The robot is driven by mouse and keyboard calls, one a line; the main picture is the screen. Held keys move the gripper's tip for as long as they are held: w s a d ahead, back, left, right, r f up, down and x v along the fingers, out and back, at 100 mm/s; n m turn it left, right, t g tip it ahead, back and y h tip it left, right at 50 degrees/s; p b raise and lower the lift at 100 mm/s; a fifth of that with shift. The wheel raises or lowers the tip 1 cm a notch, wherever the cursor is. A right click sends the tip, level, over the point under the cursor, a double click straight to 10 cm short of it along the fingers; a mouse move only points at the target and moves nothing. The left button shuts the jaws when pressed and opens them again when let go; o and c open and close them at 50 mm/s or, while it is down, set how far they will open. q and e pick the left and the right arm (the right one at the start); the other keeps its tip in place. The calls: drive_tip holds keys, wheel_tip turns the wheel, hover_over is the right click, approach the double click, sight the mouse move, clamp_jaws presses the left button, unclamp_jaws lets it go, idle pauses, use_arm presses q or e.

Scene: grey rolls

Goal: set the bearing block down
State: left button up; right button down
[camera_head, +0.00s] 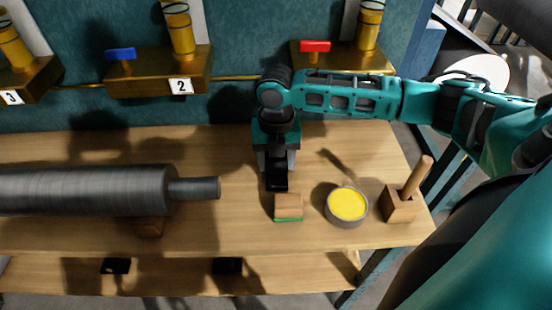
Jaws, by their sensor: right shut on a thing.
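My right gripper (277,172) comes in from the right and points down over the middle of the wooden bench (227,236). I cannot tell whether the block touches the bench top. A grey roll (88,190) with a thinner end journal (196,188) lies at left on a wooden support (149,228). My left gripper is not in view.
A round tin of yellow stuff (347,204) and a wooden holder with an upright handle (399,204) stand at right. Two dark pieces (116,266) (228,266) lie on the lower shelf. Brass fittings (157,74) line the back wall. Bench between journal and gripper is clear.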

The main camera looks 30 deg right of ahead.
drive_tip(key=c, duration=0.8)
unclamp_jaws()
drive_tip(key=o, duration=0.4)
drive_tip(key=shift+o, duration=0.2)
wheel_tip(320, 180, up, 12)
drive_tip(key=shift+r+p, duration=0.1)
drive_tip(key=shift+p, duration=0.7)
